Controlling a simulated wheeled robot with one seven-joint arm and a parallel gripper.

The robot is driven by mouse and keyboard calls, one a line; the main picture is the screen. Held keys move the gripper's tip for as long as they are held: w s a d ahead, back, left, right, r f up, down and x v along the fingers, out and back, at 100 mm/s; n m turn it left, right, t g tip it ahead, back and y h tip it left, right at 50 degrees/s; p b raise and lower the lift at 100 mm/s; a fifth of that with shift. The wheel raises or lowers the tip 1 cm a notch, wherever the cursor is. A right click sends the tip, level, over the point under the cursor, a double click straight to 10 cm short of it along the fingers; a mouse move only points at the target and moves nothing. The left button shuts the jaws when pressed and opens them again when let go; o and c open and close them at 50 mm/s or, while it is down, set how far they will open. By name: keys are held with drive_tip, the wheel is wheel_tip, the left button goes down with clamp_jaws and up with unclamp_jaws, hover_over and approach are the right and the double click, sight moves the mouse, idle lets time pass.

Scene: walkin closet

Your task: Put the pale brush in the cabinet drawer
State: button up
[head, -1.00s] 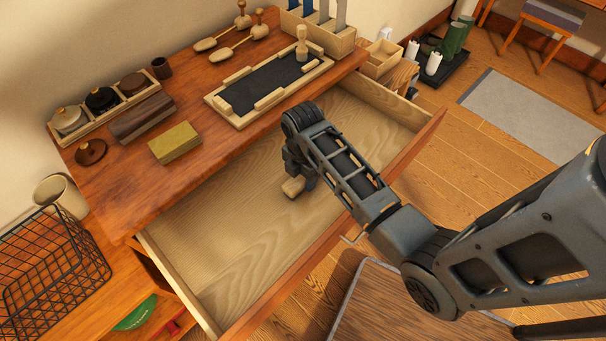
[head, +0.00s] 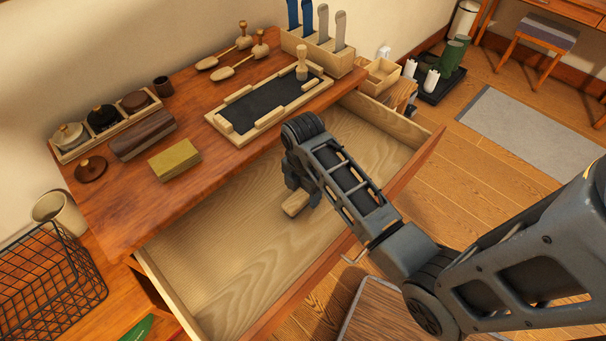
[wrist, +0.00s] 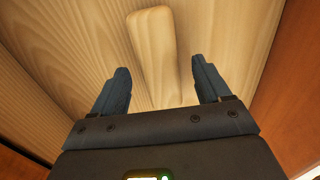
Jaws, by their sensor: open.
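The pale brush (head: 295,204) is a light wooden block that lies on the floor of the open cabinet drawer (head: 225,250). It also shows in the wrist view (wrist: 153,45) as a rounded, elongated piece on the wood grain. My gripper (wrist: 160,68) is open, with one dark finger on each side of the near part of the brush, and does not grip it. In the head view my gripper (head: 300,190) is over the drawer, just above the brush, and my wrist hides part of it. Whether the fingers touch the brush cannot be told.
The cabinet top (head: 130,205) overhangs the drawer's back and bears a dark tray (head: 270,98), a yellow block (head: 174,160) and lidded jars. A wire basket (head: 45,280) stands at lower left. The drawer's left part is clear. Its front wall (head: 408,170) borders the floor.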

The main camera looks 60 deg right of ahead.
sight(303, 194)
wheel_tip(303, 194, up, 10)
idle(0.4)
idle(1.1)
